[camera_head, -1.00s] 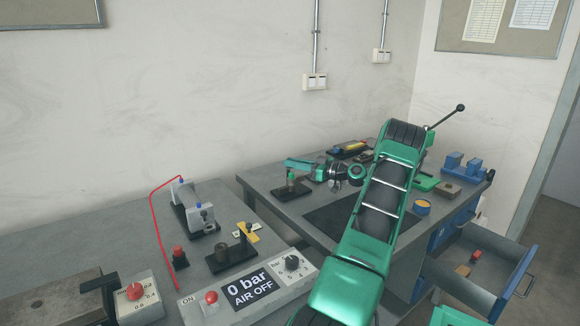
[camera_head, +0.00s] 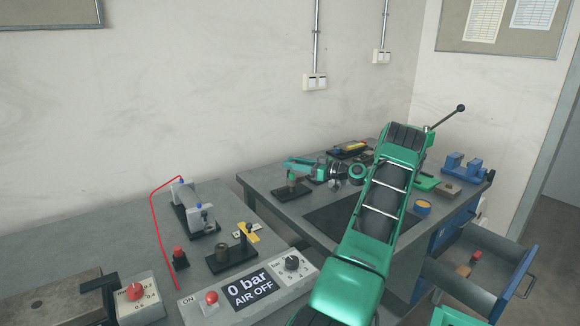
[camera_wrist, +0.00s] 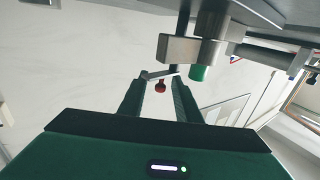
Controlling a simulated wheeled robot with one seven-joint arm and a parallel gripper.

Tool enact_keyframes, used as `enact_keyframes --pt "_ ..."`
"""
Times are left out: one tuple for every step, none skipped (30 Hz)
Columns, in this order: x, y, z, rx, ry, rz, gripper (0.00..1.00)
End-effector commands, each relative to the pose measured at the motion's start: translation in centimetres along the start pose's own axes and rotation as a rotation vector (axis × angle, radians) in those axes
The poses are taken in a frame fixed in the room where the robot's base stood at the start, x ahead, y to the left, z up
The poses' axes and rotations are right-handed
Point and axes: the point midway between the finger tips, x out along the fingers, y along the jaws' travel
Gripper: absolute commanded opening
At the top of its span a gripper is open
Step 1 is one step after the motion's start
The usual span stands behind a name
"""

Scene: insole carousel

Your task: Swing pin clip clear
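The fixture with a green cylinder (camera_head: 292,180) stands on a black base (camera_head: 292,192) on the far bench. In the wrist view, the green cylinder (camera_wrist: 205,68) hangs beside a grey block (camera_wrist: 179,49) on a dark pin. A thin grey bar (camera_wrist: 160,73), which looks like the pin clip, runs from the pin across my fingertips. A red knob (camera_wrist: 160,87) shows between the fingers. My gripper (camera_head: 288,165) is at this fixture; its fingers (camera_wrist: 157,88) stand apart on either side of the knob. I cannot tell whether a finger touches the bar.
An open drawer (camera_head: 498,270) is at the right. A yellow-topped blue cup (camera_head: 422,208) and blue blocks (camera_head: 463,164) stand on the far bench. The air panel (camera_head: 248,289) reads "0 bar AIR OFF". The dark mat (camera_head: 335,216) is mostly clear.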

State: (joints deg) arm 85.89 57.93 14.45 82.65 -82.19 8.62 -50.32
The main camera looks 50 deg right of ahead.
Motion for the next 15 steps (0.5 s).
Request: enact_keyframes --pt "-0.2 0.0 0.0 0.0 0.0 0.001 0.31" --pt "-0.4 0.0 0.0 0.0 0.0 0.001 0.31" --pt "-0.7 0.1 0.0 0.0 0.0 0.002 0.31" --pt "-1.0 0.1 0.0 0.0 0.0 0.002 0.31" --pt "-1.4 0.1 0.0 0.0 0.0 0.002 0.31" --pt "-2.0 0.1 0.0 0.0 -0.001 0.002 0.31" --pt "-2.5 0.1 0.1 0.0 -0.001 0.003 0.31" --pt "-3.1 0.1 0.1 0.0 -0.001 0.003 0.31" --pt "-3.9 0.1 0.0 0.0 0.0 0.005 0.31" --pt "-4.5 0.1 0.0 0.0 0.0 0.004 0.31" --pt "-5.1 0.1 0.0 0.0 0.0 0.004 0.31" --pt "-5.9 0.1 0.0 0.0 0.0 0.005 0.31" --pt "-6.4 0.1 0.1 0.001 0.0 0.004 0.31" --pt "-6.9 0.1 0.1 0.0 0.0 0.004 0.31" --pt "-7.5 0.1 0.1 0.0 0.001 0.004 0.31"
